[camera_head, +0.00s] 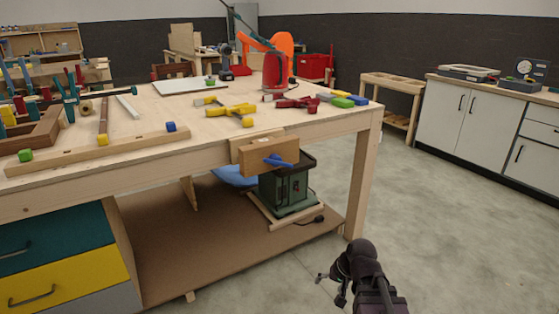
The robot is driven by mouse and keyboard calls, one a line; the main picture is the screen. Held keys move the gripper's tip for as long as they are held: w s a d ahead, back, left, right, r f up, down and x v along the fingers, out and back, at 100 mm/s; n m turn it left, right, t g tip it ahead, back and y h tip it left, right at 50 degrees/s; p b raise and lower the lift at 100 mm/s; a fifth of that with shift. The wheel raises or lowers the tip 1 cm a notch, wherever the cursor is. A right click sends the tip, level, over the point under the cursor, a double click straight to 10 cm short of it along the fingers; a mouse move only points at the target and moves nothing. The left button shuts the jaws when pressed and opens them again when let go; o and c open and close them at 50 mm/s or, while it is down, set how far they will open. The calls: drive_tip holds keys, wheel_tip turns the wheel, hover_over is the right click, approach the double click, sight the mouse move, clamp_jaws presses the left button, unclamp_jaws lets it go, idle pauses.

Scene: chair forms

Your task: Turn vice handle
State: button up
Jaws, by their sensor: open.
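The vice (257,158) is a wooden block jaw fixed to the front edge of the wooden workbench (190,155). Its blue handle (276,160) sticks out from the front face and lies roughly level, slightly tilted. My gripper (331,285) is at the bottom, right of centre, low over the floor in the picture. It is open and empty, well apart from the vice and its handle. The fine detail of the fingers is small and dark.
Yellow clamps (232,112), red tools (290,101) and coloured blocks lie on the bench top. A green machine (287,188) stands on the lower shelf below the vice. The bench leg (361,185) is right of the vice. Grey floor to the right is clear.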

drive_tip(key=w+a+r+m+t+y+p, duration=0.45)
drive_tip(key=w+a+r, duration=0.35)
drive_tip(key=r, duration=0.4)
drive_tip(key=w+r+m+t+y+p, duration=0.1)
drive_tip(key=w+r+m+t, duration=0.2)
drive_tip(key=r+m+t, duration=0.1)
drive_tip(key=w+r+m+t+y+p, duration=0.1)
drive_tip(key=w+r+m+t+p, duration=0.1)
drive_tip(key=r+m, duration=0.4)
wheel_tip(320, 180, up, 4)
drive_tip(key=shift+w+a+f+t, duration=0.25)
drive_tip(key=shift+w+a+t, duration=0.1)
drive_tip(key=shift+w+t, duration=0.65)
drive_tip(key=shift+w+m, duration=0.15)
drive_tip(key=shift+m, duration=0.1)
